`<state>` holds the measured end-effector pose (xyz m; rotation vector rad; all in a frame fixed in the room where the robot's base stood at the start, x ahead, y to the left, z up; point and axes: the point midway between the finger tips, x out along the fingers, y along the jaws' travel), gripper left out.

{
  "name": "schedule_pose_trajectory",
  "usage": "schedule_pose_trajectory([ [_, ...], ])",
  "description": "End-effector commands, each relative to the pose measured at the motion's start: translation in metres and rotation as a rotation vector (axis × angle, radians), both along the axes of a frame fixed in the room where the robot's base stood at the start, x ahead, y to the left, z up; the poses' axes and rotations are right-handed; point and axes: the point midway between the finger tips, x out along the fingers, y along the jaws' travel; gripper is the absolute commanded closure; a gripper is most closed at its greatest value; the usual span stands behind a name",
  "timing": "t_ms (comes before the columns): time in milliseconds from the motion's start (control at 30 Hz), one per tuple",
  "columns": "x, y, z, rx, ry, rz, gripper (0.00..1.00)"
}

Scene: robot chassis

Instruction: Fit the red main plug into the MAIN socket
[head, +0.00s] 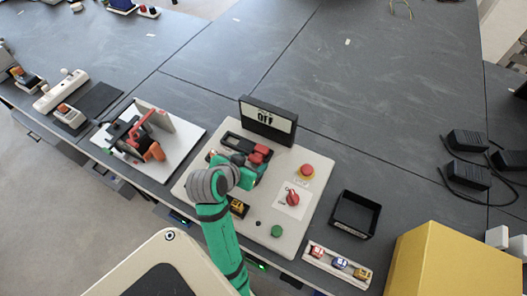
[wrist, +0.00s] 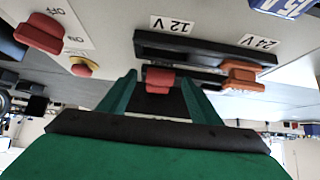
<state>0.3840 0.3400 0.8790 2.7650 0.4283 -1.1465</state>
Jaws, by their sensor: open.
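A red block (head: 259,152), which looks like the red main plug, is at the black slotted strip on the pale panel (head: 285,237). In the wrist view the red block (wrist: 158,81) sits between the two green fingers of my gripper (wrist: 158,92), below the "12 V" label. My gripper (head: 246,172) is open; a gap seems to show beside the block, so I cannot tell any contact. An orange block (wrist: 243,73) is by the "24 V" label. I can read no MAIN label, and my arm hides part of the panel.
The panel carries an "OFF" display (head: 267,119), a red stop button (head: 306,171), a red rotary knob (head: 292,198) and a green button (head: 276,231). A black tray (head: 355,214) and a yellow box (head: 445,260) stand to the right.

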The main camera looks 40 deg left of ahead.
Motion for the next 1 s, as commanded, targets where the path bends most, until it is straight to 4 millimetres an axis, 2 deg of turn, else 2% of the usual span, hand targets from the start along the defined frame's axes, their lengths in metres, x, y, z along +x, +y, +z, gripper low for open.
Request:
schedule_pose_trajectory([
  [100,0.0018,0.0030,-0.0069,0.000,0.001,0.003,0.42],
  [367,0.0033,0.0023,-0.0079,0.001,0.000,-0.001,0.42],
  [500,0.0051,0.0003,-0.0078,0.000,0.000,-0.006,0.76],
  [567,0.0053,0.0000,-0.0078,0.001,0.000,-0.006,0.87],
  [633,0.0053,0.0001,-0.0076,0.001,-0.001,-0.006,0.87],
  [667,0.0052,0.0003,-0.0076,0.000,-0.001,-0.006,0.91],
  [1000,0.0041,0.0025,-0.0010,0.002,-0.004,-0.002,0.91],
])
